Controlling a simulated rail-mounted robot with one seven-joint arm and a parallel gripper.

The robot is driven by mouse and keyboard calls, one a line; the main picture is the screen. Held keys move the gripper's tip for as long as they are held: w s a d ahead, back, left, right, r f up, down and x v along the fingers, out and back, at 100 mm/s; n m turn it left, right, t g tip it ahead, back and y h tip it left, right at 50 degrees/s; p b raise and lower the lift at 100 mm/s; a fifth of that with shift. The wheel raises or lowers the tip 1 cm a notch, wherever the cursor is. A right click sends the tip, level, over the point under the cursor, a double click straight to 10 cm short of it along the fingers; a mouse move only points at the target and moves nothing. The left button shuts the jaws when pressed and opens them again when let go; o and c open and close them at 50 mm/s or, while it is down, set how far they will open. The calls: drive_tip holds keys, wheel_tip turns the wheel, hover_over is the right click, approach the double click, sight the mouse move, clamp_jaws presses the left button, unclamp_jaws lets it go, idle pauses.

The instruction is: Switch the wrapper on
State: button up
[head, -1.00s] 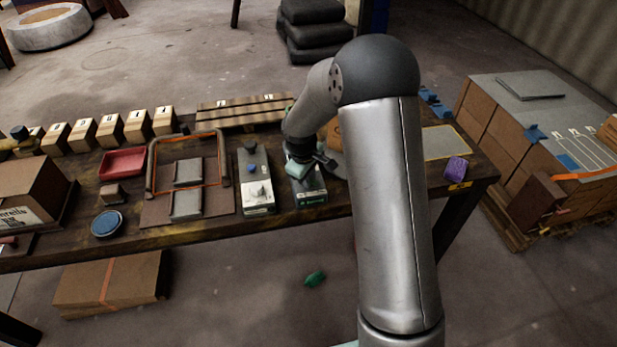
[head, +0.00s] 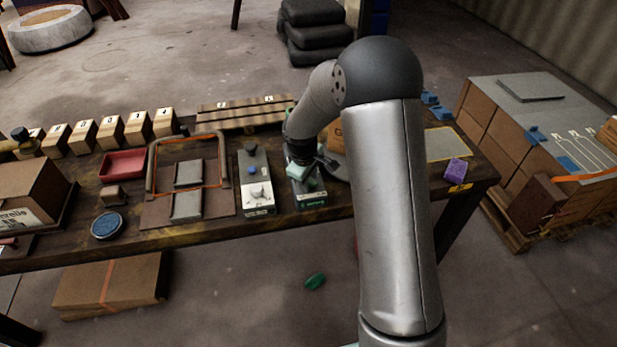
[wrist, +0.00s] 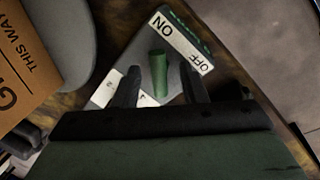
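A switch box (head: 310,202) with a green front label stands near the front edge of the workbench, partly hidden by my arm in the head view. In the wrist view its pale plate (wrist: 182,42) reads ON on the left and OFF on the right. A green lever (wrist: 158,72) sticks up from the box, between the two words; its exact setting is hard to tell. My gripper (wrist: 159,84) is open, one dark finger on each side of the lever, with visible gaps. In the head view my gripper (head: 303,172) is over the box.
A similar grey box (head: 257,195) with a blue knob stands just left. Further left are a framed panel (head: 150,205) and a red tray (head: 123,165). A brown carton (wrist: 28,72) and a grey rounded object (wrist: 80,35) lie close left of the gripper in the wrist view.

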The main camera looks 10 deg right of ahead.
drive_tip(key=shift+r, duration=0.1)
wheel_tip(320, 180, up, 17)
drive_tip(key=s+a, duration=0.2)
drive_tip(key=shift+s+a, duration=0.2)
drive_tip(key=shift+a, duration=0.05)
drive_tip(key=s+d+f+m+g+y, duration=0.1)
drive_tip(key=s+m, duration=0.7)
drive_tip(key=s, duration=2)
drive_tip(key=shift+s+d+f+m+y, duration=0.3)
drive_tip(key=shift+s+f+y, duration=0.1)
drive_tip(key=shift+f, duration=0.3)
